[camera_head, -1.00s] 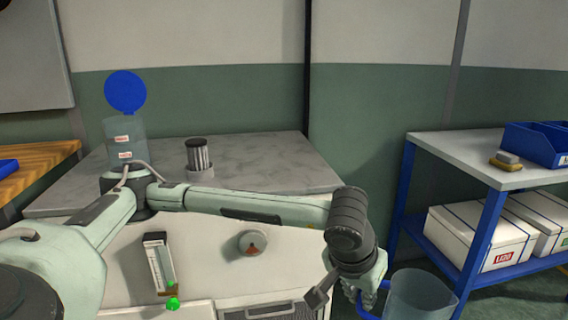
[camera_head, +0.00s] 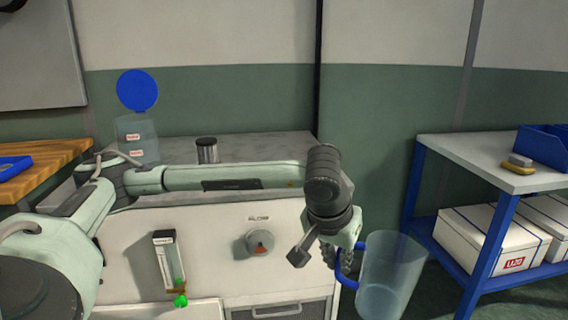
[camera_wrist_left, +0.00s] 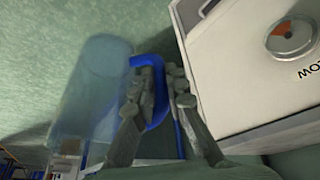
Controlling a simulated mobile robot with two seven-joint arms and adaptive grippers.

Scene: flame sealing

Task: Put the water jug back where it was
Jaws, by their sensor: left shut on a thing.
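The water jug (camera_head: 394,275) is a clear bluish vessel with a blue handle, seen at the lower right of the head view. My left gripper (camera_head: 347,262) is shut on its blue handle and holds it in the air, right of the white machine. In the left wrist view the jug (camera_wrist_left: 92,90) is at the left and the fingers (camera_wrist_left: 160,95) close around the handle. The jug looks slightly tilted in the head view. I cannot tell if it holds water. My right gripper is not in view.
The white machine (camera_head: 215,245) has a knob (camera_head: 260,242), a flow gauge (camera_head: 165,258) and a grey top holding a clear container with a blue lid (camera_head: 137,90). A blue-framed cart (camera_head: 470,150) stands at the right with a blue bin (camera_head: 545,148) and white boxes (camera_head: 490,238).

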